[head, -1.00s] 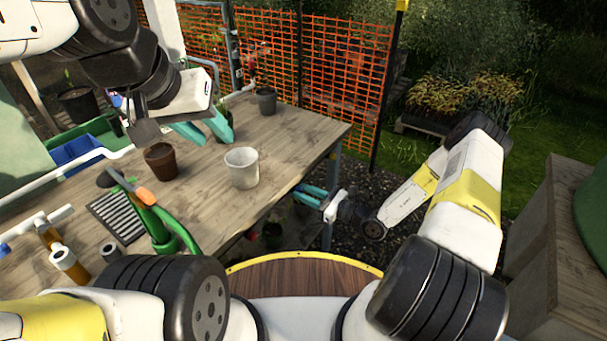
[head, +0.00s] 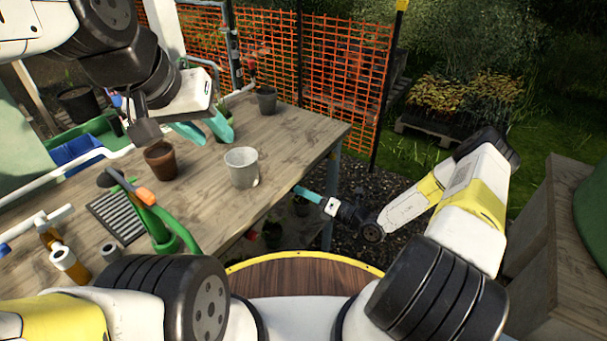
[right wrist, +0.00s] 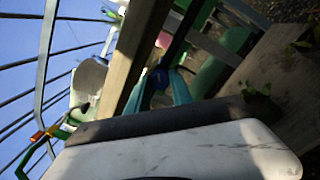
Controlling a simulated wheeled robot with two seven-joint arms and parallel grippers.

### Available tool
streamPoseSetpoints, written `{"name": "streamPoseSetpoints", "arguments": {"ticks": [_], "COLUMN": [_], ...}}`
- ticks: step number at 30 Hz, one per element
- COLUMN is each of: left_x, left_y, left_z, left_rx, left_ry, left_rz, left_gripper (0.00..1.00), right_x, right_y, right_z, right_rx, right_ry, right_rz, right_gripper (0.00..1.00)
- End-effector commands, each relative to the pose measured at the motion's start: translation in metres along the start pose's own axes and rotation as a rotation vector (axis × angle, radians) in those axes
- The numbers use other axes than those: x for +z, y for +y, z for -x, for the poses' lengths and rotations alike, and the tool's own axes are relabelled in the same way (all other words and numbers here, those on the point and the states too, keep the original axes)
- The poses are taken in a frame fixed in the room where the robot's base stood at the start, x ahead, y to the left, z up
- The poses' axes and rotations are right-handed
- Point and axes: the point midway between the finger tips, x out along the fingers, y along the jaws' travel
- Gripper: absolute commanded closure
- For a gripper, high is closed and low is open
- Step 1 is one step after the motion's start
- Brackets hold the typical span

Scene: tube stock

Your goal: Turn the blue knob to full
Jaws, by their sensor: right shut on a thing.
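The blue knob (right wrist: 158,77) shows in the right wrist view between the teal fingertips of my right gripper (right wrist: 161,88), which is shut on it. The angle it stands at cannot be read. In the head view my right gripper (head: 302,191) is at the front right edge of the table, by its underside, and the knob is hidden there. My left gripper (head: 208,130) is open and empty above the back part of the table, its two teal fingers apart.
A wooden table (head: 290,135) carries a pale grey pot (head: 242,168), a brown pot (head: 160,161), a dark pot (head: 266,101) and a green tool with an orange part (head: 150,210). An orange mesh fence (head: 345,75) stands behind. Gravel lies right of the table.

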Motion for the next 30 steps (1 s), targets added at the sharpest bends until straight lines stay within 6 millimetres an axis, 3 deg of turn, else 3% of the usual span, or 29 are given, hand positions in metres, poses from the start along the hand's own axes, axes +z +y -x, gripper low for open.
{"name": "streamPoseSetpoints", "arguments": {"ticks": [30], "left_x": [0.0], "left_y": [0.0], "left_z": [0.0], "left_rx": [0.0], "left_ry": [0.0], "left_rz": [0.0], "left_gripper": [0.64], "right_x": [-0.001], "right_y": [-0.0004], "right_z": [0.0009], "right_rx": [-0.01], "right_ry": [-0.053], "right_rz": [-0.963], "right_gripper": [1.0]}}
